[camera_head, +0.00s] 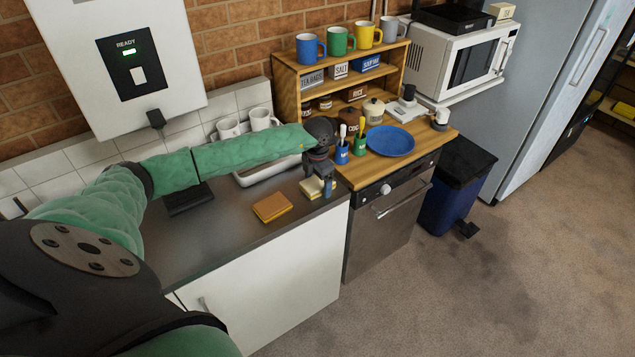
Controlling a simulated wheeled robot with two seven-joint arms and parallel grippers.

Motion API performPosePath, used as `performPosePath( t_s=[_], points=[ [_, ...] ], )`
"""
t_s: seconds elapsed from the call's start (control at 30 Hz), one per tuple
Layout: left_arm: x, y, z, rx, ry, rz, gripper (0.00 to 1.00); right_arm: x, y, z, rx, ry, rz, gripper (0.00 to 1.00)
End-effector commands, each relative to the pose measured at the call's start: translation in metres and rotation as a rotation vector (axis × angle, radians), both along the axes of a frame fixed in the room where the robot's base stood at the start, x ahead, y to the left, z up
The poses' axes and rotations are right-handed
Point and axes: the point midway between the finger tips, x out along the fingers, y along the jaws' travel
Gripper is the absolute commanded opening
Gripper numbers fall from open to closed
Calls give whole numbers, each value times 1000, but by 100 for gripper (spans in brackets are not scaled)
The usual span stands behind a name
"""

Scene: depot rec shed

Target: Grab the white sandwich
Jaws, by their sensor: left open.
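A white sandwich (311,189) with pale bread lies on the grey counter near its right end. My left gripper (326,188) points down over it, with its fingers at the sandwich's right side, and it is open. The gripper hides part of the sandwich, and I cannot tell whether a finger touches it. A brown-orange sandwich (272,207) lies on the counter to the left, nearer the front edge. My right gripper is not in view.
Blue and green cups (342,154) with utensils stand just right of the gripper on the wooden top. A blue plate (390,141) lies farther right. The counter's front left is clear.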

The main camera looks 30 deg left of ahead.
Motion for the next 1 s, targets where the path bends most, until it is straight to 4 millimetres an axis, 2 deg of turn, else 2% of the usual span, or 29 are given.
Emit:
performPosePath(
  t_s=[0.27, 0.47, 0.5, 0.9, 0.97, 1.0],
  points=[
    [0, 0, -3, 0, 0, 0, 89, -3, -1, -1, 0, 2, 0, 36],
    [0, 0, -3, 0, 0, 0, 54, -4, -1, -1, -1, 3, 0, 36],
    [0, 0, -3, 0, 0, 0, 51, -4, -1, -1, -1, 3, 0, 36],
    [0, 0, 0, 0, -1, 0, 51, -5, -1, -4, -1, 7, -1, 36],
    [0, 0, 3, 0, -1, 1, 51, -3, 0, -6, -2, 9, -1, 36],
    [0, 0, 5, 0, 0, 1, 51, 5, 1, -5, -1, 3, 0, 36]
  ],
)
